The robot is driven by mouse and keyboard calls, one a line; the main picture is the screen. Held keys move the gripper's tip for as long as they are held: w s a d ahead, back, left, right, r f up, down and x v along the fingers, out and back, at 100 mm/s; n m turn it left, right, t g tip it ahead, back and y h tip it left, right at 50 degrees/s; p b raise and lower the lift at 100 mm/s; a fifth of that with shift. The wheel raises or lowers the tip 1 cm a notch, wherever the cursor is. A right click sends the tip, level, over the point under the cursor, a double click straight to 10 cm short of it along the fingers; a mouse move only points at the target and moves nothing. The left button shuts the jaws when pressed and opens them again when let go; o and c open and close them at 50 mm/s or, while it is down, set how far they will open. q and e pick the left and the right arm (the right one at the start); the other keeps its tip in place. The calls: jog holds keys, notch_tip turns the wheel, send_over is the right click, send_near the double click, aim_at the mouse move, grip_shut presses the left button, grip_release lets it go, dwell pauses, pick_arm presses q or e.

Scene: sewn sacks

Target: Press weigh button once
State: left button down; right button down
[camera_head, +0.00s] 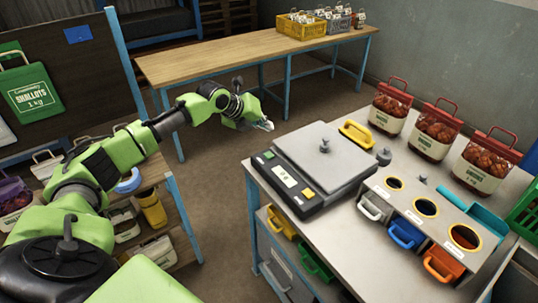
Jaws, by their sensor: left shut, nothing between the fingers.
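A grey weighing scale (345,170) stands on the left part of the steel bench. Its sloped front panel carries a small lit display (286,175), a yellow button (308,193) on the near side and a dark and a green button (267,155) on the far side. Labels are too small to read, so I cannot tell which is the weigh button. My left gripper (264,125) is shut and empty. It appears over the floor gap beyond the scale's left side, apart from the buttons. My right gripper is out of view.
Three red-topped sacks (436,130) stand at the bench's back. A sorting box with round holes (420,210) and coloured handles is right of the scale. A wooden table (230,60) with a yellow crate (300,27) stands behind. Floor between is clear.

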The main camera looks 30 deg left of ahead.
aim_at(267, 155)
pick_arm(q)
notch_tip(267, 155, down, 8)
jog(key=b, duration=0.5)
jog(key=shift+w+d+b, duration=0.1)
jog(key=shift+w+b, duration=0.05)
jog(key=shift+b, duration=0.25)
jog(key=shift+f, duration=0.45)
dwell(0.5)
jog(key=shift+f+b, duration=0.35)
jog(key=shift+f+b, duration=0.3)
jog(key=shift+f, duration=0.25)
dwell(0.8)
jog(key=shift+r, duration=0.15)
jog(key=shift+r+p, duration=0.75)
jog(key=shift+r, duration=0.05)
